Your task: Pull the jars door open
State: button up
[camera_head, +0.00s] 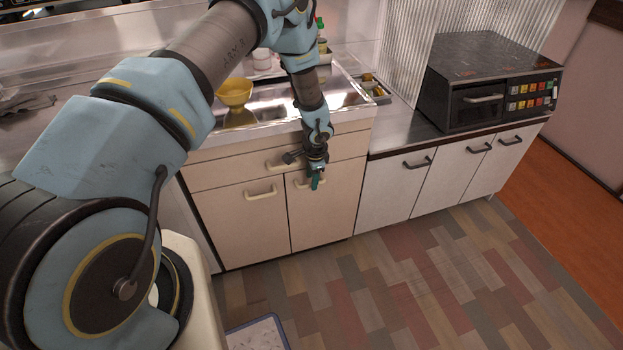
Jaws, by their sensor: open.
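My gripper (316,181) is open, with teal fingertips, at the handle (303,184) of the right lower door (325,217) of the beige cabinet. The handle is partly hidden behind the gripper, so I cannot tell whether the fingers are around it or only in front of it. This door is closed. The left lower door (240,228) beside it is closed, with a cream bar handle (261,193). No jars show behind any door, and no label marks which one is the jars door.
White cabinet doors (388,192) with dark handles stand closed to the right. The floor before the doors is clear, except a mat (258,335) near my base.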

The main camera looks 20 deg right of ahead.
jog(key=shift+w+f, duration=0.15)
jog(key=shift+f, duration=0.55)
jog(key=shift+c, duration=0.2)
grip_shut()
dwell(0.8)
